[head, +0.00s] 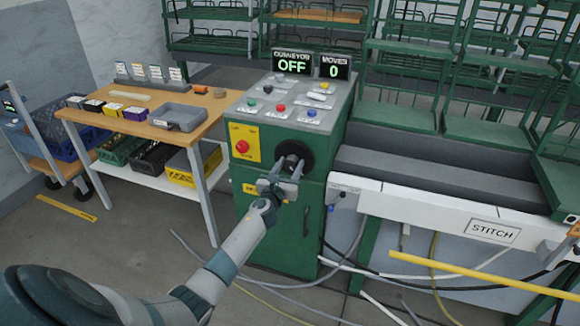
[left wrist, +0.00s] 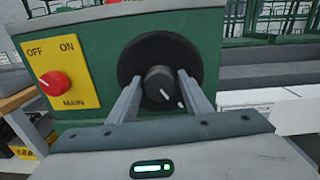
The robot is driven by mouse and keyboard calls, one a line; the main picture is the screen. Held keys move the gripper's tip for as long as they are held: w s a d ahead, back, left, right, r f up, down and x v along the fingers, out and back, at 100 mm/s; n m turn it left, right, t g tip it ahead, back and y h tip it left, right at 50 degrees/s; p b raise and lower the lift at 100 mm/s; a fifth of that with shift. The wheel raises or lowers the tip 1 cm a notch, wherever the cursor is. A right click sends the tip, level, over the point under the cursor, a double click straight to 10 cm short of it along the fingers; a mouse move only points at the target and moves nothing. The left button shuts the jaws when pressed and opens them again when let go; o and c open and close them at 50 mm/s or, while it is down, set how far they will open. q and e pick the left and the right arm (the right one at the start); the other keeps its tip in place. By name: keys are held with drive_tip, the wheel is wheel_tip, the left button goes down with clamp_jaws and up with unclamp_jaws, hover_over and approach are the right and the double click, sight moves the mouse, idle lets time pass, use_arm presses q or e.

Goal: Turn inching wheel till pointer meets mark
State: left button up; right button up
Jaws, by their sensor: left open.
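The inching wheel (head: 304,150) is a black disc with a round knob on the front of the green control cabinet (head: 262,220). In the left wrist view the wheel's black disc (left wrist: 146,48) faces me, with the dark knob (left wrist: 158,82) at its middle. A short white line (left wrist: 165,94) shows on the knob; it points down and to the right. Contact cannot be told. My right gripper is not in view.
A yellow MAIN switch plate (left wrist: 55,70) with a red knob is left of the wheel. The display (head: 292,64) reads OFF, the other (head: 334,68) MOVES 0. A wooden table (head: 205,105) stands left, a grey conveyor (head: 430,180) right. Hoses lie on the floor.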

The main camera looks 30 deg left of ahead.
use_arm(q)
clamp_jaws()
drive_tip(key=shift+m, duration=0.4)
